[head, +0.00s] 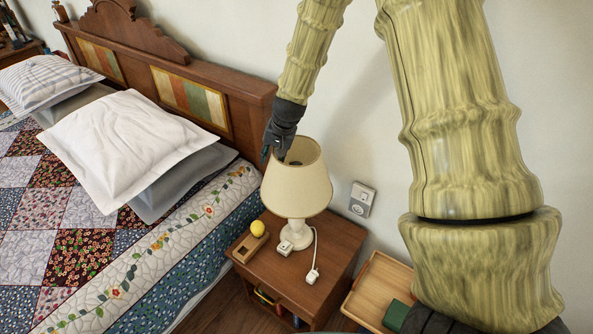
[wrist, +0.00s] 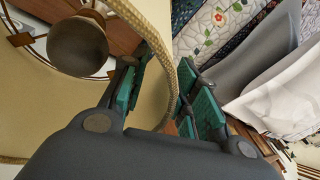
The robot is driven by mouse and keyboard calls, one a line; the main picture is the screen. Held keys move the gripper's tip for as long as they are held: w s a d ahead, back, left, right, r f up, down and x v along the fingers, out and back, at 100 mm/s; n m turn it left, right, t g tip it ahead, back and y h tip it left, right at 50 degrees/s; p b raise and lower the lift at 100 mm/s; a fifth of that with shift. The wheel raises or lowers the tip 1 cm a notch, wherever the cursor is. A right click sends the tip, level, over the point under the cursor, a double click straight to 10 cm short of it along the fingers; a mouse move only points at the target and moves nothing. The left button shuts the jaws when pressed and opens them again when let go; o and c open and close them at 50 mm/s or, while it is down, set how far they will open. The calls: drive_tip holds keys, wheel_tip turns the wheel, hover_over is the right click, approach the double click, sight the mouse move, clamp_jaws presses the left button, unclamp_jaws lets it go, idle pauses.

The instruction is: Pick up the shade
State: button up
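The cream lamp shade (head: 297,188) sits on a white lamp base (head: 297,232) on the wooden nightstand. My gripper (head: 272,153) is at the back left of the shade's open top rim, pointing down. In the wrist view, my gripper (wrist: 173,100) has its green-padded fingers apart. The corded rim of the shade (wrist: 158,42) runs between them, one finger inside the shade and one outside. The finger pads do not look closed on the rim. The round bulb (wrist: 78,48) shows inside the shade. The far fingertips are partly hidden in the head view.
On the nightstand (head: 335,240) are a yellow ball (head: 257,228) in a small wooden holder, and a white plug with a cord (head: 312,274). The bed's pillow (head: 125,145) and headboard (head: 150,60) are at left. A wall outlet (head: 361,199) and wooden tray (head: 378,287) are at right.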

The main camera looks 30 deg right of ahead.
drive_tip(key=shift+x, duration=0.85)
clamp_jaws()
drive_tip(key=shift+r, duration=0.1)
